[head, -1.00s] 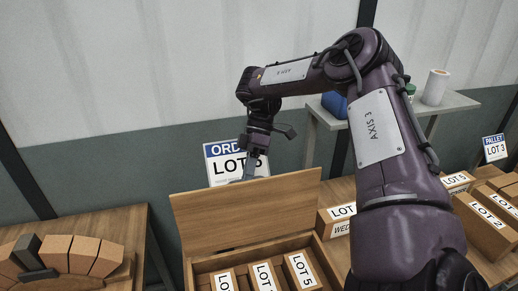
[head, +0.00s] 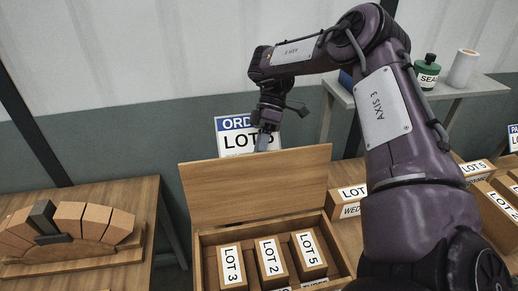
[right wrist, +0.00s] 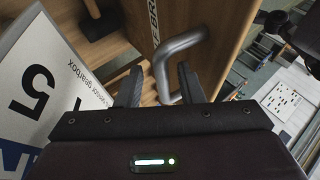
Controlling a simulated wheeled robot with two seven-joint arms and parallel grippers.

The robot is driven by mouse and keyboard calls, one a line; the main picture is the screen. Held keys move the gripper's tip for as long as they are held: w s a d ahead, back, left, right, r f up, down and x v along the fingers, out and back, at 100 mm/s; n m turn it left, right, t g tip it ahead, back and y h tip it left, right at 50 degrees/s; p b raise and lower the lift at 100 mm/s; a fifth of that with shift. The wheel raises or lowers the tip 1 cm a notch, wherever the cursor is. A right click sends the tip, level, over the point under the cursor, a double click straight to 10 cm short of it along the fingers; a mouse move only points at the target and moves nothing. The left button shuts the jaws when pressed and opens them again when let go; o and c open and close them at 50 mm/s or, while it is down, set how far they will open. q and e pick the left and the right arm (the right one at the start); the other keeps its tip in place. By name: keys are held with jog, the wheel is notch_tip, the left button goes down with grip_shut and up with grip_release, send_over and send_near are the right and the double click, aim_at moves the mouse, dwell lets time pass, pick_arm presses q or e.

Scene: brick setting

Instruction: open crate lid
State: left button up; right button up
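The wooden crate (head: 203,262) stands on the table with its lid (head: 255,187) raised near upright at the back. Inside are blocks labelled LOT 3 (head: 231,266), LOT 2 (head: 270,262) and LOT 5 (head: 308,255). My right gripper (head: 264,142) is at the lid's top edge, on its far side, its tips partly hidden in the head view. In the right wrist view, my right gripper's fingers (right wrist: 160,82) are apart, with a bent metal handle (right wrist: 180,44) between them; clear gaps suggest no grip. My left gripper is not in view.
An order sign (head: 232,137) reading LOT 5 stands behind the lid, close beside my right gripper. A brick arch (head: 85,222) sits on the left table. More labelled blocks (head: 476,170) lie at right. A shelf (head: 445,97) holds a green jar and a white roll.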

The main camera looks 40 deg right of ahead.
jog(key=shift+r, duration=0.15)
jog(key=v, duration=0.7)
jog(key=shift+w+d+r+b, duration=0.15)
jog(key=shift+d+r+b, duration=0.05)
jog(key=shift+b, duration=0.15)
